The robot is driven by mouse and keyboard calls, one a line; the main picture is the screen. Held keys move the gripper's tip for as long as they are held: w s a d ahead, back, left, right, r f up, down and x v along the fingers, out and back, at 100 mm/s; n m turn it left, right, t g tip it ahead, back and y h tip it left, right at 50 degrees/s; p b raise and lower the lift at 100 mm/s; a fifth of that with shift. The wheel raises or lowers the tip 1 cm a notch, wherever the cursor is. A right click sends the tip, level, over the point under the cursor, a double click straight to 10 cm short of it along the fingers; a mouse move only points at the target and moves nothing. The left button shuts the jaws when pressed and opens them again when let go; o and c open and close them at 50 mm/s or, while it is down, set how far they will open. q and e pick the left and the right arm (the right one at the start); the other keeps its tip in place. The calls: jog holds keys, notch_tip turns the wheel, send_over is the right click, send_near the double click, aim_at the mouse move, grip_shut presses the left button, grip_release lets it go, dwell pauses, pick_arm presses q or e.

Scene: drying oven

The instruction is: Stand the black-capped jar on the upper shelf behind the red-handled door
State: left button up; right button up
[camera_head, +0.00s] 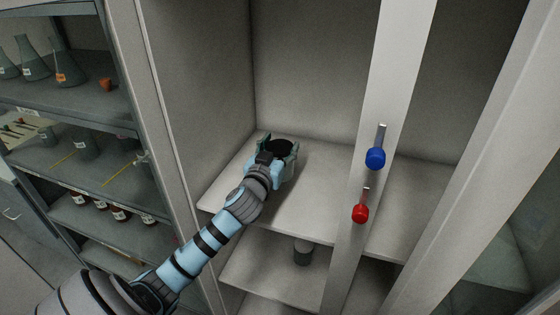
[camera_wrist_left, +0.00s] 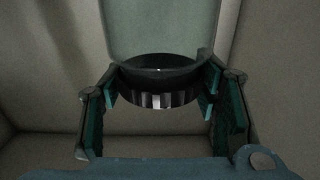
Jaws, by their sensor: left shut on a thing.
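My left gripper (camera_head: 279,150) reaches into the open cabinet, over the left part of the upper shelf (camera_head: 305,205). It is shut on the black-capped jar, whose dark cap (camera_head: 281,146) shows between the fingers; the fingers hide most of its body. In the left wrist view the black cap (camera_wrist_left: 158,70) sits between the two fingers, with the pale glass body (camera_wrist_left: 155,28) beyond it. I cannot tell whether the jar touches the shelf. The red handle (camera_head: 361,208) is on the pale upright to the right of the arm. My right gripper is out of view.
A blue handle (camera_head: 376,158) sits above the red one on the same upright (camera_head: 392,75). A small grey container (camera_head: 302,252) stands on the lower shelf (camera_head: 265,275). A rack (camera_head: 75,95) with flasks and bottles stands at left. The upper shelf is bare around my gripper.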

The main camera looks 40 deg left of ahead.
aim_at(280, 158)
pick_arm(q)
notch_tip(280, 158, down, 4)
jog(key=shift+r+b, duration=0.25)
jog(key=shift+b, duration=0.15)
jog(key=shift+s, duration=0.15)
jog(key=shift+f, duration=0.15)
jog(key=o, duration=1.7)
jog(key=shift+o, duration=0.2)
